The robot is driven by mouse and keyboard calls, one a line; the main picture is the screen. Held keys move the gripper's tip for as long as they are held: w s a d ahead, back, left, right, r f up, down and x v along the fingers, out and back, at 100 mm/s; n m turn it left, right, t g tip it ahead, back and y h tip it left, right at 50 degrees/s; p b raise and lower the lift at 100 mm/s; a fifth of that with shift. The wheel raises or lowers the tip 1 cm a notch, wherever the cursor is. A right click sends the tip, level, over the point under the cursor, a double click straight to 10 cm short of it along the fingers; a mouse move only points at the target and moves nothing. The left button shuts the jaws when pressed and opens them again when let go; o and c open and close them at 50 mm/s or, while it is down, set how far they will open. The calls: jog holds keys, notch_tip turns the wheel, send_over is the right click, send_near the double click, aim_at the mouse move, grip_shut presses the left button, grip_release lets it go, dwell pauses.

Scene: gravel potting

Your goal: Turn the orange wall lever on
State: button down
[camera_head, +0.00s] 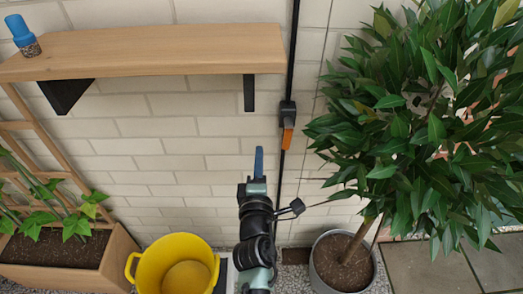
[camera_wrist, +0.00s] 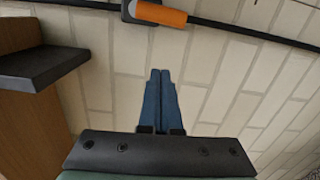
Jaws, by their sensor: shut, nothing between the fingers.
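The orange lever (camera_head: 288,138) hangs down from a dark box (camera_head: 287,108) on a black vertical pipe on the tiled wall. In the wrist view the orange lever (camera_wrist: 160,14) lies at the top, reaching right from its dark mount along the black pipe. My gripper (camera_head: 259,150) is shut, its blue fingers together and empty. In the head view the fingertips are to the left of the lever and slightly lower. In the wrist view the fingertips (camera_wrist: 160,72) point toward the lever, with bare wall showing between them.
A wooden shelf (camera_head: 160,50) on black brackets is above left, with a blue-topped jar (camera_head: 23,36) on it. A yellow bucket (camera_head: 150,262) stands below left. A planter (camera_head: 70,262) is far left. A leafy tree (camera_head: 420,130) in a grey pot (camera_head: 328,280) crowds the right side.

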jog(key=s, duration=0.8)
jog(key=shift+d, duration=0.2)
jog(key=shift+s, duration=0.15)
